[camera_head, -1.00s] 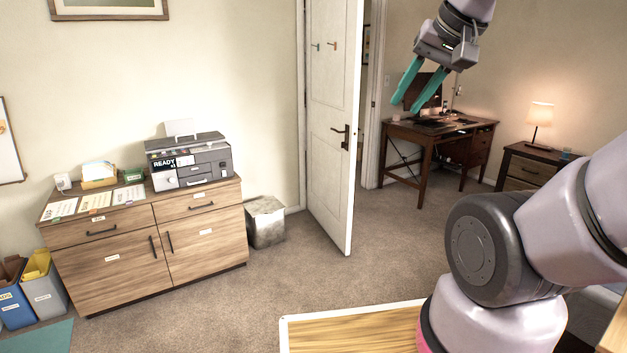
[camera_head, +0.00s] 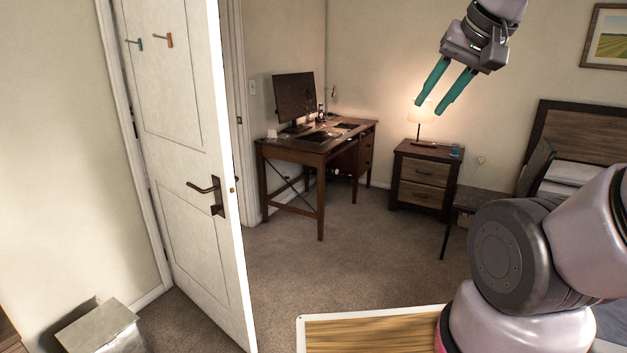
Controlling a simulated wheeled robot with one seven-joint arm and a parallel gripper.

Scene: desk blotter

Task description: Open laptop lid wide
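My gripper (camera_head: 430,107) hangs in the air at the upper right, its two teal fingers apart with nothing between them. Across the room stands a dark wooden desk (camera_head: 290,149). A dark flat thing (camera_head: 317,136) lies on it in front of a monitor (camera_head: 294,97). It may be the laptop or a desk blotter, too small to tell. No raised laptop lid can be made out. The gripper is well apart from the desk.
A white door (camera_head: 185,150) stands open at the left, with a grey bin (camera_head: 97,328) by it. A nightstand (camera_head: 424,176) with a lit lamp (camera_head: 418,122) is right of the desk, then a bed (camera_head: 575,172). Carpet (camera_head: 340,260) before the desk is clear.

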